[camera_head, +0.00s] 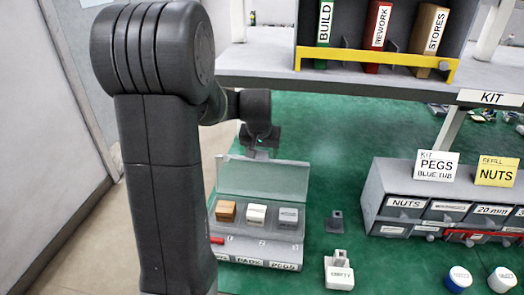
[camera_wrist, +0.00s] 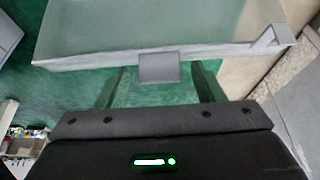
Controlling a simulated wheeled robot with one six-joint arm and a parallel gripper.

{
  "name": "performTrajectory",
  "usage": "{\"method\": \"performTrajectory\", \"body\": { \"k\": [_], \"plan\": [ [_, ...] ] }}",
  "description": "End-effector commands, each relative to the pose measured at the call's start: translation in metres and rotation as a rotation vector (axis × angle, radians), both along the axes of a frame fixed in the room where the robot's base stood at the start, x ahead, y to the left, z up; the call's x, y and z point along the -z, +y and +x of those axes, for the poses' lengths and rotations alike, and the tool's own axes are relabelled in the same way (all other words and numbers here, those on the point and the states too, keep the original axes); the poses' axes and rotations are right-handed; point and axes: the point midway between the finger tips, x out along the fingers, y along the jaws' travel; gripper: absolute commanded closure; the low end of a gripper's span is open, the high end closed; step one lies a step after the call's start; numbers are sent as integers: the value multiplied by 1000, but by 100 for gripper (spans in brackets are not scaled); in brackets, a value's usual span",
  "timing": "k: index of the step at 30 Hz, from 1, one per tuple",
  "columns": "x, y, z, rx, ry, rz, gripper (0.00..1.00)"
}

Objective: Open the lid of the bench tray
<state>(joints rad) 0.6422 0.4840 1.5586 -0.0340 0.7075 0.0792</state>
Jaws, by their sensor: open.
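The bench tray (camera_head: 257,250) sits on the green bench, with labels on its front, one reading PEGS. Its translucent lid (camera_head: 265,177) stands raised at the tray's back, leaving the compartments uncovered. An orange-brown block (camera_head: 226,211), a white block (camera_head: 256,214) and a grey block (camera_head: 288,216) show in them. My gripper (camera_head: 262,152) is at the lid's upper edge. In the wrist view, the lid (camera_wrist: 190,25) spans the top and its grey tab (camera_wrist: 158,68) lies between the spread fingers of my gripper (camera_wrist: 160,78). The fingers appear apart from the tab.
A rack of labelled bins (camera_head: 435,205) stands at the right. A shelf (camera_head: 375,80) with binders overhangs the back.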

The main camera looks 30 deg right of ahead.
Motion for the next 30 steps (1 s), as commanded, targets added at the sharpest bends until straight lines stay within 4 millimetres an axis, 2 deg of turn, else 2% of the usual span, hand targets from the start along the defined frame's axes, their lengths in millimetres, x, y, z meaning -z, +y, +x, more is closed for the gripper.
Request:
{"method": "performTrajectory", "body": {
  "k": [11,14,21,30],
  "plan": [
    [6,-2,2,0,0,0,38],
    [6,-2,2,0,0,0,54],
    [6,-2,2,0,0,0,100],
    [8,4,-5,0,-46,-39,100]
  ]
}}
